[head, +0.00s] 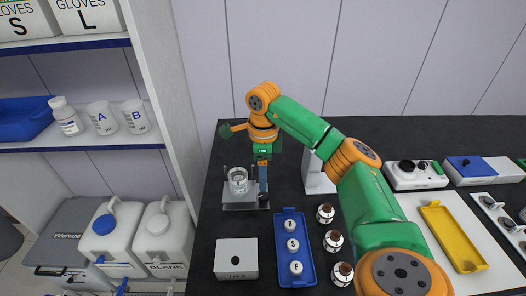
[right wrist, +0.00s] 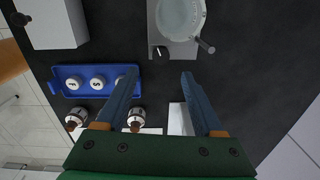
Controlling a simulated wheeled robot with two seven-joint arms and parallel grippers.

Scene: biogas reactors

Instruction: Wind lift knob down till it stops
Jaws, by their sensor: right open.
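A grey stand (head: 240,206) on the dark bench carries a clear glass vessel (head: 238,181). The right wrist view shows the stand (right wrist: 157,22) and the vessel (right wrist: 180,16) from above. A small dark knob (right wrist: 163,52) sits on the stand's near edge, and a grey rod with a dark end (right wrist: 205,46) sticks out beside it. I cannot tell for certain which is the lift knob. My right gripper (head: 263,195) is beside the stand. Its blue fingers (right wrist: 160,74) are open and empty, with the dark knob just beyond the gap between the tips. My left gripper is out of view.
A blue tray (head: 307,280) with several white-capped items stands near the stand, with several small bottles (head: 332,240) to its right. A white box (head: 235,258) is nearer. A yellow tray (head: 452,237) lies far right. Shelves (head: 70,145) stand at left.

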